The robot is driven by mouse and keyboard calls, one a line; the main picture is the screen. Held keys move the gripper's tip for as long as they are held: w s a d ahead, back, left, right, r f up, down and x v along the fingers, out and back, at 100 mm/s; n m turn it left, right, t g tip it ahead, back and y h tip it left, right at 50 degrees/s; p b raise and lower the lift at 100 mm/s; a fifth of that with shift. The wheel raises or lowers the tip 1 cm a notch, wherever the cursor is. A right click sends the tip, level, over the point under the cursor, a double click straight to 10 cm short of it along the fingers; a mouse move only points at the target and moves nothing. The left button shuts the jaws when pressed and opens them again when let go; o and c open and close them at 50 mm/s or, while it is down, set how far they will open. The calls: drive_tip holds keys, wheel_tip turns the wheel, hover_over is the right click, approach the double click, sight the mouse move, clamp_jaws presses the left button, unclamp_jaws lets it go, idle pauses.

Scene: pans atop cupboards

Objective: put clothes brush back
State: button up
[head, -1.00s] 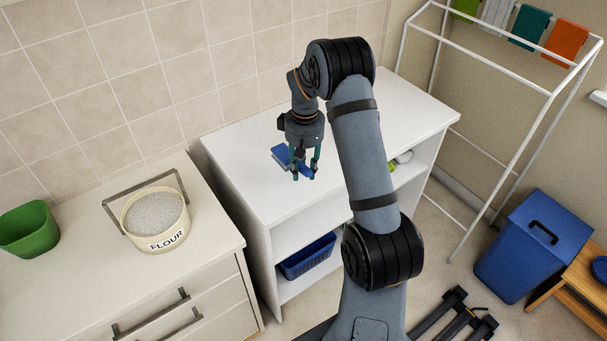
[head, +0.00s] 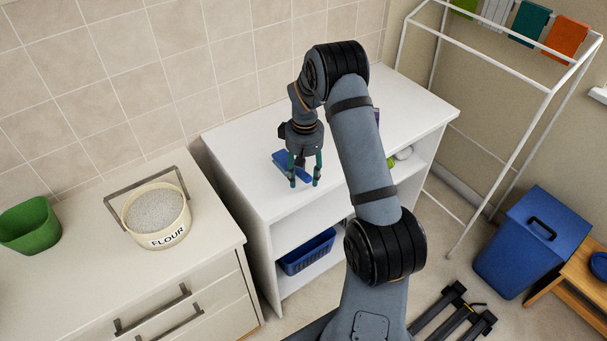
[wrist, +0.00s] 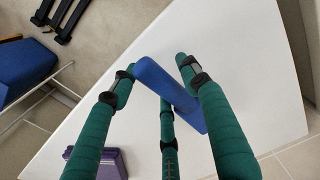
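The blue clothes brush (head: 282,160) is on the white cupboard's top (head: 245,150), below my gripper (head: 304,183). In the wrist view the brush (wrist: 165,84) lies slanted between the green fingers of my gripper (wrist: 157,72). The gripper looks open; whether any finger touches the brush cannot be told. Part of the brush is hidden behind the fingers.
A purple box (wrist: 105,163) stands on the cupboard top, mostly hidden behind my arm in the head view. A blue basket (head: 308,251) sits on the shelf below. A flour tub (head: 156,215) and green container (head: 29,226) are left. A white drying rack (head: 500,150) stands right.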

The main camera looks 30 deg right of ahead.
drive_tip(key=shift+w+r, duration=0.1)
drive_tip(key=shift+r, duration=0.35)
wheel_tip(320, 180, up, 12)
drive_tip(key=b, duration=0.1)
drive_tip(key=shift+s+f+b, duration=0.2)
drive_tip(key=shift+f+b, duration=0.05)
drive_tip(key=shift+b, duration=0.1)
drive_tip(key=shift+d, duration=0.15)
